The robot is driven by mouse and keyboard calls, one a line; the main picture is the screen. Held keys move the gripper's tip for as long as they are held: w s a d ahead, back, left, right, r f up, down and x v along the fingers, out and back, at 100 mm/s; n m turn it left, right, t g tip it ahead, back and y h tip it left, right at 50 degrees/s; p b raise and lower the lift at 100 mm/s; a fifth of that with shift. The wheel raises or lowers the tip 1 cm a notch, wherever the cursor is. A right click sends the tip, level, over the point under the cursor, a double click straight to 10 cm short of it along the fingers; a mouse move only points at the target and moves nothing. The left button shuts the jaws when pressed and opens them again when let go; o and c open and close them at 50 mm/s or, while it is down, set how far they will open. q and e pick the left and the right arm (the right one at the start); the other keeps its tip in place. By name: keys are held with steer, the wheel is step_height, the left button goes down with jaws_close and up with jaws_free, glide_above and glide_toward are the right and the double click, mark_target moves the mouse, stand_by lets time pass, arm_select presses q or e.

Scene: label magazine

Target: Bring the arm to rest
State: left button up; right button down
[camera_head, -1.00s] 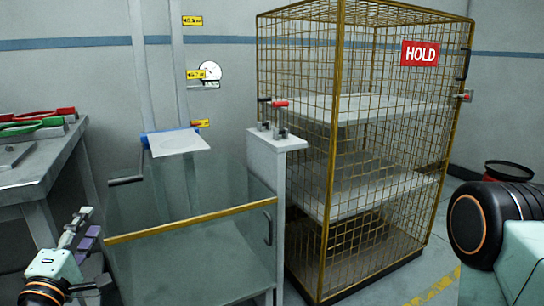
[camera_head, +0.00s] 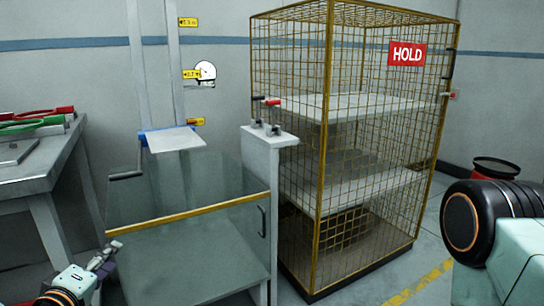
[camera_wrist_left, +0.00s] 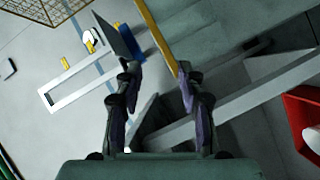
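My left gripper (camera_head: 106,257) is at the lower left in the head view, in front of the glass-like panel with a yellow top bar. The wrist view shows its two dark fingers (camera_wrist_left: 158,72) spread apart with nothing between them, so it is open and empty. My right arm shows at the right edge of the head view as a black joint and a pale green link. The right gripper is out of frame.
A clear-walled enclosure (camera_head: 190,214) with a yellow top bar stands ahead. A wire cage (camera_head: 328,200) with a red HOLD sign (camera_head: 407,54) stands to its right. A grey bench (camera_head: 40,172) with red and green tools is at the left. A dark bin (camera_head: 497,168) stands at right.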

arm_select(q)
steer(key=s+d+f+m+g+h+p, duration=0.2)
steer(key=s+d+f+m+g+p, duration=0.2)
steer(key=s+d+f+m+g, duration=0.55)
steer(key=s+d+f+m+g+p, duration=0.1)
steer(key=s+f+g+p, duration=0.1)
steer(key=s, duration=0.5)
steer(key=s+d+f+m+g+p, duration=0.1)
steer(key=s+f+g, duration=0.1)
steer(key=s, duration=0.6)
steer(key=s+d+f+m+g+y+p, duration=0.1)
steer(key=s+f+g+p, duration=0.1)
steer(key=s, duration=0.6)
steer(key=shift+d+f+m+p, duration=0.25)
steer(key=shift+m+p, duration=0.05)
steer(key=shift+m, duration=0.05)
